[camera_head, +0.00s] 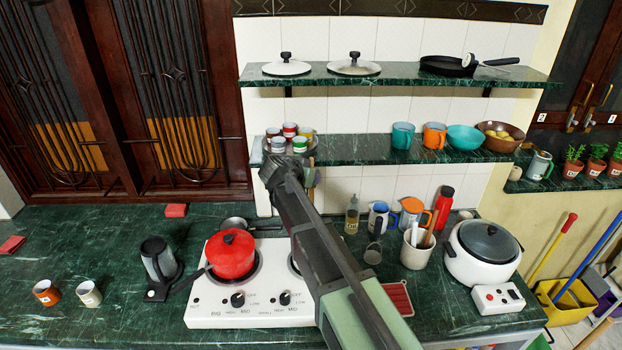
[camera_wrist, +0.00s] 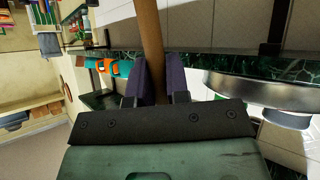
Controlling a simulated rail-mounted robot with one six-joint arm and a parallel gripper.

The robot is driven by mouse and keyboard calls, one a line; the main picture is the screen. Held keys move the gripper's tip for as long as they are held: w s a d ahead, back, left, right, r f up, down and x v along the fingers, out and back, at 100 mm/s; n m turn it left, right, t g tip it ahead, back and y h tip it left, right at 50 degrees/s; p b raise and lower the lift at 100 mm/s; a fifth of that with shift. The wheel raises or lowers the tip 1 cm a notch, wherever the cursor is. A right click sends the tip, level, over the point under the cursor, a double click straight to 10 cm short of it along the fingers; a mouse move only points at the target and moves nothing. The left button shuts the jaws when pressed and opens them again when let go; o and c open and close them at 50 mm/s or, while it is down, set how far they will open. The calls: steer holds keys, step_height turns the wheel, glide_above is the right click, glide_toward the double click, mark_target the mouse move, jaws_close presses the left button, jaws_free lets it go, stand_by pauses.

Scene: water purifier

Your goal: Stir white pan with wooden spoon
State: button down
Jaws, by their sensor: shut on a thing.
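My gripper (camera_wrist: 156,78) is shut on a brown wooden handle, the wooden spoon (camera_wrist: 150,30), in the wrist view. The handle runs between the two dark fingers to the top of the picture; the spoon's head is out of view. I see no clearly white pan. A small dark-looking pan (camera_head: 236,223) sits behind the red pot, and my arm covers much of the right burner.
The red lidded pot (camera_head: 231,254) stands on the left burner of the white stove (camera_head: 240,312). A round tray (camera_head: 316,150) with several cups is on the lower shelf near my gripper; the tray also shows in the wrist view (camera_wrist: 250,88). A utensil holder (camera_head: 415,255) and white cooker (camera_head: 482,256) stand right.

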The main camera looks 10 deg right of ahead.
step_height(320, 180, down, 9)
steer(key=b, duration=0.8)
steer(key=shift+s, duration=0.45)
steer(key=shift+w+a+f, duration=0.1)
